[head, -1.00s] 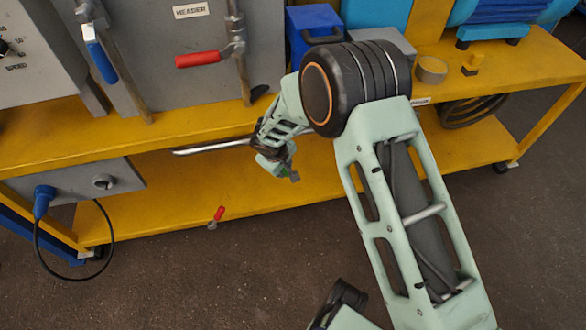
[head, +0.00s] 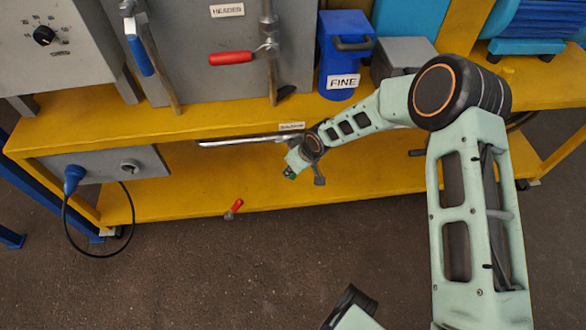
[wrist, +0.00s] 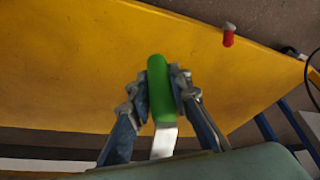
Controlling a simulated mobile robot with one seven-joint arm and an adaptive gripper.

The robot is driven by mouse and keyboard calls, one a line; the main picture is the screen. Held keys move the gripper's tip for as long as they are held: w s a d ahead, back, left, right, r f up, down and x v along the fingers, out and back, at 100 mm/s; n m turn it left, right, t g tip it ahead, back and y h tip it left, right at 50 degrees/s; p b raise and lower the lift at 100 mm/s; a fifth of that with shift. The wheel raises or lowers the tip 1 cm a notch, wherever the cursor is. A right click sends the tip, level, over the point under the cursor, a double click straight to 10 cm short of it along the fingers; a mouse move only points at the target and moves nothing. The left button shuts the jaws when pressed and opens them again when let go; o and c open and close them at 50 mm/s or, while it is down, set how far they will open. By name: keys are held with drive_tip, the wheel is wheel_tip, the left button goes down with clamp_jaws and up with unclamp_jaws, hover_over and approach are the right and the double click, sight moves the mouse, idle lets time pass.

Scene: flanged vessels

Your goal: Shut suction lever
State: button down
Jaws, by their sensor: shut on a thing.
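The suction lever has a green grip (wrist: 160,88) on a flat pale metal arm (wrist: 164,142), seen in the wrist view. My gripper (wrist: 160,95) is closed around that grip, one finger on each side. In the head view my gripper (head: 292,170) is below the front edge of the bench top, at the right end of a metal pipe (head: 240,141). A small white label (head: 291,126) is on the edge just above. Only a speck of green shows there; my wrist hides most of the lever, so its angle is hard to tell.
A red-handled lever (head: 232,58) and a blue-handled one (head: 140,52) are on the grey panel above. A small red handle (head: 236,206) is low by the lower shelf (head: 180,200). A blue vessel marked FINE (head: 341,55) stands above my forearm. Floor in front is clear.

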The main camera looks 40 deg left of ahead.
drive_tip(key=shift+s+a, duration=0.1)
drive_tip(key=shift+a, duration=0.05)
drive_tip(key=c, duration=1.8)
unclamp_jaws()
drive_tip(key=shift+o, duration=0.2)
drive_tip(key=v, duration=1.2)
